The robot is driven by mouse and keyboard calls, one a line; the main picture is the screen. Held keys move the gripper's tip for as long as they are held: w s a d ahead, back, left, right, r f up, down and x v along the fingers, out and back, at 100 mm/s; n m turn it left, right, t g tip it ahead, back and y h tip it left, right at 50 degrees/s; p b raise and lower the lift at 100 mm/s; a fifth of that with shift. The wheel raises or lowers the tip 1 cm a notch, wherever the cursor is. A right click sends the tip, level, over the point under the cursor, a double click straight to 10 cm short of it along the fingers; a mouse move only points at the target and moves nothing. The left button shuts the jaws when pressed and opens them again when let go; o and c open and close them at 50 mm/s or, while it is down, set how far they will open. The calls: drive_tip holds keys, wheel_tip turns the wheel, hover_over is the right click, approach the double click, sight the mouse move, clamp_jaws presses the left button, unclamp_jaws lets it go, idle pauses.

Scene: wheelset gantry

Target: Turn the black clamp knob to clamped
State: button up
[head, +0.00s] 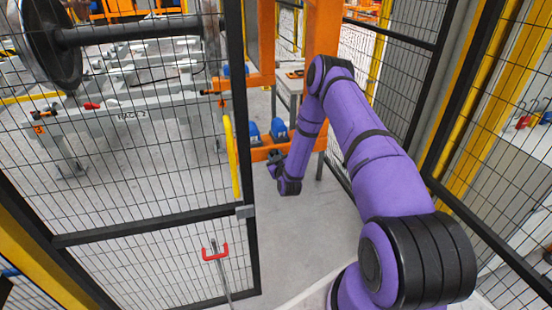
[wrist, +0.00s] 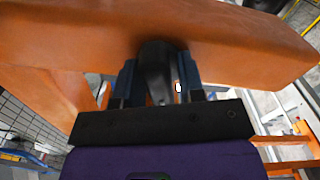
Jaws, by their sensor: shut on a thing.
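The black clamp knob (wrist: 154,78) sits between the two fingers of my gripper (wrist: 157,62) in the wrist view. The fingers are shut on it, one on each side. The knob is against an orange beam (wrist: 225,40) that spans the picture. I cannot read the knob's turn position or any marking. In the head view, my gripper (head: 274,163) is small and low beside the orange frame (head: 266,153). The knob cannot be made out there.
Blue blocks (head: 279,128) stand on the orange frame near my gripper. Black mesh fencing (head: 150,180) stands at left and right, with a red-handled item (head: 215,252) by the left panel. A wheelset (head: 50,45) rests on a grey rack at far left. Grey floor (head: 262,225) is clear between.

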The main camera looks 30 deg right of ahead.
drive_tip(key=m, duration=1.2)
drive_tip(key=shift+m, duration=0.3)
idle(0.4)
drive_tip(key=o, duration=0.7)
drive_tip(key=shift+c, duration=0.2)
drive_tip(key=v, duration=1)
drive_tip(key=shift+s, duration=0.4)
drive_tip(key=shift+a, duration=0.1)
